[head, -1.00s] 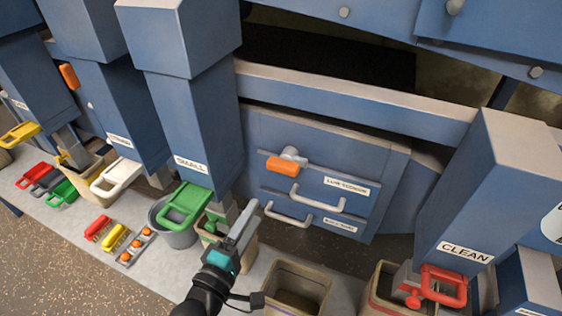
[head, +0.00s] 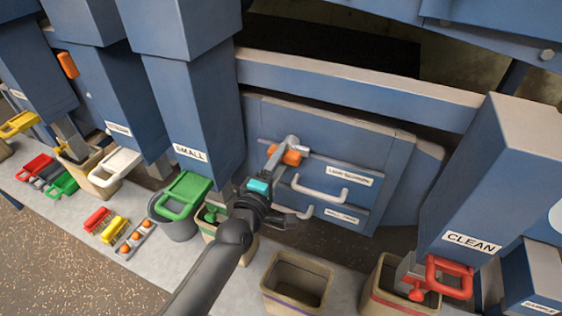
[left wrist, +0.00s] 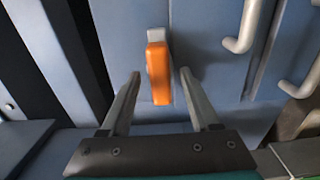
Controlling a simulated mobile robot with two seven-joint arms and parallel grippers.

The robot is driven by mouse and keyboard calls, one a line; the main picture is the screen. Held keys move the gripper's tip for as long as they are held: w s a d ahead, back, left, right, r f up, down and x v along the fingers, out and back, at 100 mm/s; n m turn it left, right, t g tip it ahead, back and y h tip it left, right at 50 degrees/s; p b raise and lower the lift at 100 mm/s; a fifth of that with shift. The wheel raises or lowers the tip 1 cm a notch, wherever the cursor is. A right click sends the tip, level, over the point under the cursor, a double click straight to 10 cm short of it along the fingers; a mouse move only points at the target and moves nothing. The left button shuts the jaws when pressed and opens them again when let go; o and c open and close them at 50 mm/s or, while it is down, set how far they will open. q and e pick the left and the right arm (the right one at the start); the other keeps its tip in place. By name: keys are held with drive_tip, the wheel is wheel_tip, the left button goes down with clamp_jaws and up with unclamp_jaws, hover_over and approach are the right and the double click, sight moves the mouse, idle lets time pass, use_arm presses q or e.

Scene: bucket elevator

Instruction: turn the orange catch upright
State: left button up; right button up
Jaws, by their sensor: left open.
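The orange catch (head: 292,157) sits on the blue panel (head: 330,150), left of the upper grey handle. In the left wrist view the catch (left wrist: 159,72) hangs from a grey mount, its long side running up and down the picture. My left gripper (head: 278,155) is at the catch in the head view and partly covers it. In the left wrist view its two grey fingers (left wrist: 158,75) are open, one on each side of the catch. My right gripper is not in view.
Two grey handles, the upper (head: 320,190) and a lower one, stick out right of and below the catch. A green handle (head: 182,196), a grey bucket and an empty tan bin (head: 297,283) stand below. The SMALL chute (head: 190,110) is close on the left.

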use_arm(q)
drive_tip(key=shift+w+d, duration=0.15)
drive_tip(key=shift+w, duration=0.15)
drive_tip(key=shift+c, duration=0.2)
clamp_jaws()
idle(0.3)
